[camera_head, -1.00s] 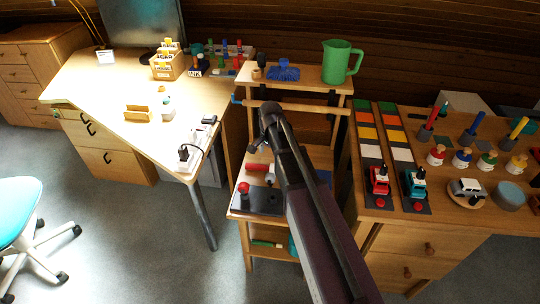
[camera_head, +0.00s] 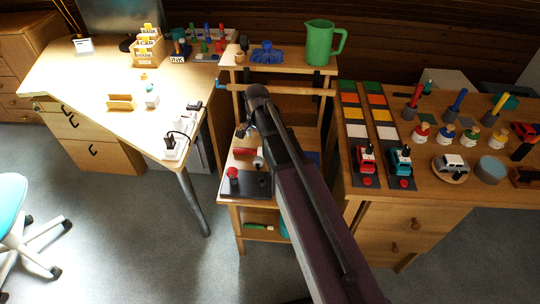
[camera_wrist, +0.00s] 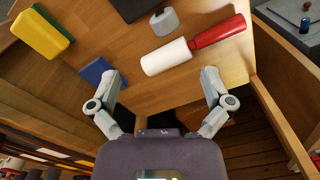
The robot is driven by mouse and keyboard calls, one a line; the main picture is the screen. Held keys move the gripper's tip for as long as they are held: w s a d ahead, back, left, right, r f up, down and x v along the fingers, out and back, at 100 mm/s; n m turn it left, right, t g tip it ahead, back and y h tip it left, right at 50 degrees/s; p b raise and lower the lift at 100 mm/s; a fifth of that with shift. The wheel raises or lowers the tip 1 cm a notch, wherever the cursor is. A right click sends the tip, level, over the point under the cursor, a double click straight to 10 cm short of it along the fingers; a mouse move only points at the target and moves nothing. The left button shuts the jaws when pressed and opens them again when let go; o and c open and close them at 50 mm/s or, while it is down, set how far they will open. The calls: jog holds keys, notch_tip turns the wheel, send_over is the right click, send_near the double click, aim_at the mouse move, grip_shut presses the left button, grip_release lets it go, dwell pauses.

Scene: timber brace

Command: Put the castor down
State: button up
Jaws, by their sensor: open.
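A small grey piece, which looks like the castor (camera_wrist: 164,21), lies on the wooden shelf (camera_wrist: 130,45) near the top of the wrist view. In the head view my gripper (camera_head: 246,129) is over the back of the shelf. The castor is apart from the fingers, beyond the paint roller.
A paint roller (camera_wrist: 167,57) with a white sleeve and red handle lies just ahead of the fingers. A blue block (camera_wrist: 97,70) and a yellow-green sponge (camera_wrist: 42,33) lie to its left. In the head view, a dark plate with a red knob (camera_head: 233,173) is at the shelf's front.

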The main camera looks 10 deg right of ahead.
jog(key=s+d+n, duration=0.4)
jog(key=s+n, duration=0.5)
jog(key=s, duration=0.8)
jog(key=shift+s, duration=0.2)
jog(key=shift+d+r, duration=0.1)
notch_tip(320, 180, up, 13)
jog(key=p, duration=1.3)
